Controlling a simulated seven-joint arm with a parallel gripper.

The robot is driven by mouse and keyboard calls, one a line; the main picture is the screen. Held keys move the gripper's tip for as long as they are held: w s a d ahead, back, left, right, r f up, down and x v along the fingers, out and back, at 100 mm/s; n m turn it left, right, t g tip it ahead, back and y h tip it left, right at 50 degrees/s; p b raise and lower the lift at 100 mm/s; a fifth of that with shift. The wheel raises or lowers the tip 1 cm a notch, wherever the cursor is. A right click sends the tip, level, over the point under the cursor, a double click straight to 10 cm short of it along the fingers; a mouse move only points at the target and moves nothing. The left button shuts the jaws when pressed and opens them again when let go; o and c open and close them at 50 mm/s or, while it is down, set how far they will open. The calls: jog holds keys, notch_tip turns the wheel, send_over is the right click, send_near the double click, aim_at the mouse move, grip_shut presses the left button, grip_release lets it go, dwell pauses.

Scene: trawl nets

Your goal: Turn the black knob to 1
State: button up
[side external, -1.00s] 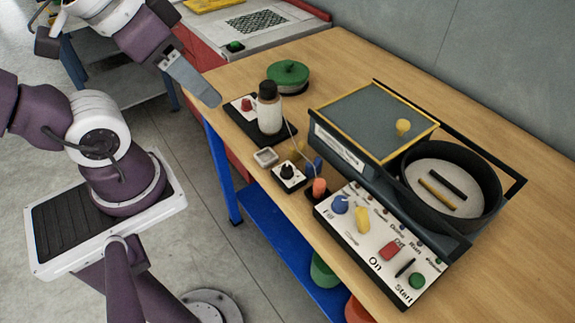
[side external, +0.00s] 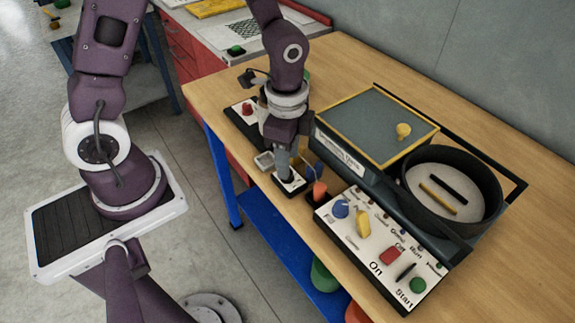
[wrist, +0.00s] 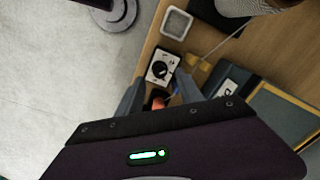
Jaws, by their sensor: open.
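The black knob (wrist: 160,69) sits on a small white-faced plate (wrist: 152,78) with a dark border. In the wrist view its dial marks are too small to read. The plate (side external: 292,187) also shows in the side view, where my gripper largely hides the knob. My gripper (wrist: 160,77) is open and points down over the plate, its two fingertips on either side of the knob's lower part in the wrist view. In the side view the fingers (side external: 284,168) stand right above the plate. I cannot tell whether they touch the knob.
A small grey tray (side external: 265,161) lies behind the plate. An orange knob or plug (side external: 320,189) stands close to the right. The control panel (side external: 350,240) with several coloured knobs and buttons is further right, before a sieve machine (side external: 345,150). Bare tabletop lies at the far right.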

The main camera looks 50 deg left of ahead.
notch_tip(320, 180, down, 3)
jog(key=shift+f, duration=0.2)
grip_shut()
jog(key=shift+n, duration=0.3)
jog(key=n, duration=0.4)
jog(key=shift+r, duration=0.1)
jog(key=shift+n, duration=2.1)
grip_release()
